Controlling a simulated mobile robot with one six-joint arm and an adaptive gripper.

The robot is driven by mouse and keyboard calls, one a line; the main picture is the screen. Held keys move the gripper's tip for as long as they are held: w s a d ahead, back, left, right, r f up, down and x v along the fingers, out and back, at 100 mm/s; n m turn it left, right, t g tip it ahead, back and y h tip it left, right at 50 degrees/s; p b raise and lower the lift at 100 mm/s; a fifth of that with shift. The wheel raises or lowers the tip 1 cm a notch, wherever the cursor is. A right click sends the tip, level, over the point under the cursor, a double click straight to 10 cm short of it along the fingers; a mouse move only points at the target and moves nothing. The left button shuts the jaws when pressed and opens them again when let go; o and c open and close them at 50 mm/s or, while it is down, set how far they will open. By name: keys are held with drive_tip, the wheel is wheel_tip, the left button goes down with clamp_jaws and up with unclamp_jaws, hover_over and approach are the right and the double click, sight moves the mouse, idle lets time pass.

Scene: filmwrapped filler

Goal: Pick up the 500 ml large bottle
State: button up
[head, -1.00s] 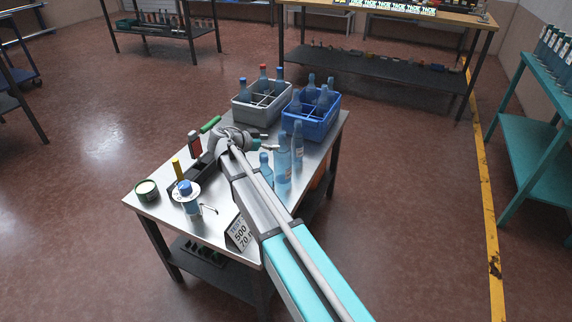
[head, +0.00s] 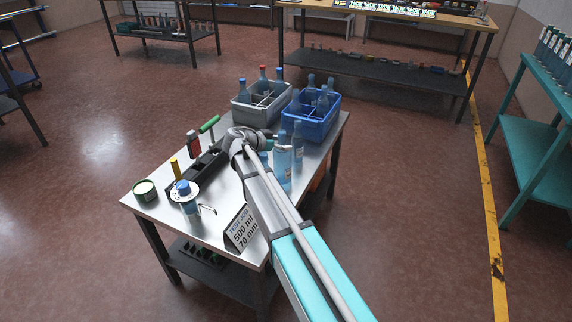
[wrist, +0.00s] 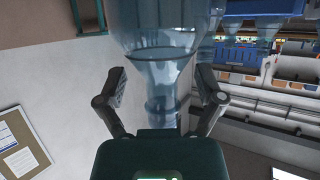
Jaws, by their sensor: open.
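Clear blue bottles stand on the steel table. The large bottle (head: 283,168) is at the table's right side, with a slimmer bottle (head: 297,147) just behind it and a smaller one mostly covered by my arm. In the wrist view a large clear bottle (wrist: 165,38) fills the upper middle, its shoulder and narrowing neck pointing down in the picture. My gripper (wrist: 162,88) is open, one finger on each side of the bottle's shoulder and neck, with visible gaps. In the head view my arm hides most of the gripper, beside the bottles.
A grey crate (head: 243,113) and a blue crate (head: 318,130), both holding bottles, stand at the table's back. A sign (head: 241,230) reads 500 ml, 70 mm.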

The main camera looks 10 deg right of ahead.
idle(0.3)
clamp_jaws()
idle(0.3)
drive_tip(key=shift+r, duration=0.2)
wheel_tip(320, 180, up, 2)
drive_tip(key=p, duration=0.2)
drive_tip(key=shift+r+p, duration=0.1)
drive_tip(key=shift+p, duration=0.25)
drive_tip(key=s+r+p, duration=1)
drive_tip(key=s, duration=0.4)
drive_tip(key=shift+a+r, duration=0.2)
drive_tip(key=shift+a, duration=0.2)
